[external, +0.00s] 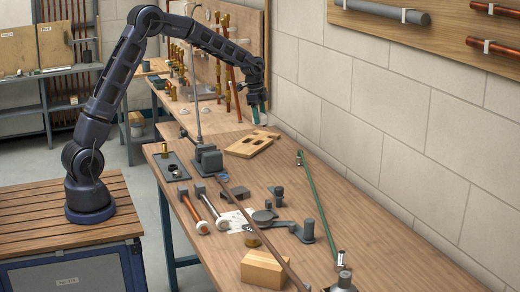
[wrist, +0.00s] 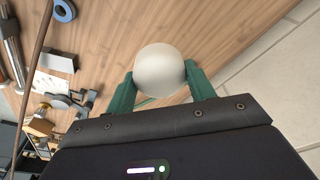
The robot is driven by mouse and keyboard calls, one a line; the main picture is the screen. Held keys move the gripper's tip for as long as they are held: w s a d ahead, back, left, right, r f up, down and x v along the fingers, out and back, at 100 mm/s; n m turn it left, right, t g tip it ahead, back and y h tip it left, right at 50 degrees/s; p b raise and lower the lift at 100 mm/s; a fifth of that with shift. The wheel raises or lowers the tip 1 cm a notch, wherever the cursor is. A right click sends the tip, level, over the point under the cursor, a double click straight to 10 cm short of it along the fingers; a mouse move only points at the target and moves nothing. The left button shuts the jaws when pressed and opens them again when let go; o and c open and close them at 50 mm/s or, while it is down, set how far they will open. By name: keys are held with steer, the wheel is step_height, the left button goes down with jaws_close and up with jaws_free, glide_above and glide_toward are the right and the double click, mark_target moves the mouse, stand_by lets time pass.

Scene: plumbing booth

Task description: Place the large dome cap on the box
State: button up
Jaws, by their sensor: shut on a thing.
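My gripper (external: 257,113) is high over the far part of the workbench, near the wall. In the wrist view my gripper (wrist: 161,84) has its two green fingers shut on a pale, smooth, rounded piece, the large dome cap (wrist: 159,68). The cap is held clear above the wooden bench top. In the external view the cap is too small and hidden to make out. The wooden box (external: 265,270) sits at the near edge of the workbench (external: 330,215), far from my gripper.
A green rod (external: 318,205) and a long brown pipe (external: 262,232) lie along the bench. A grey vise (external: 207,160) and a notched wooden block (external: 251,144) stand farther back. The block wall borders the right side.

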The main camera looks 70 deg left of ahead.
steer(key=shift+r, duration=0.5)
steer(key=d+m, duration=0.1)
steer(key=d, duration=0.6)
steer(key=d+r+m, duration=0.1)
steer(key=d+m, duration=0.1)
steer(key=d, duration=0.5)
steer(key=w+d+m, duration=0.1)
steer(key=d, duration=0.6)
steer(key=shift+r, duration=0.35)
steer(key=s+d+r+m+g, duration=0.1)
steer(key=s+d+m, duration=0.2)
steer(key=d, duration=0.8)
steer(key=s+d+r+m, duration=0.1)
steer(key=s+d+m, duration=0.1)
steer(key=d, duration=0.8)
step_height(320, 180, up, 3)
steer(key=m+g, duration=0.1)
steer(key=m, duration=0.8)
glide_above(265, 261)
steer(key=shift+w+a+r, duration=0.2)
steer(key=shift+w+a, duration=0.2)
steer(key=shift+w, duration=0.05)
steer(key=shift+s+d, duration=0.2)
steer(key=shift+s, duration=0.05)
steer(key=shift+s+f, duration=0.1)
steer(key=shift+f, duration=0.35)
step_height(265, 261, down, 19)
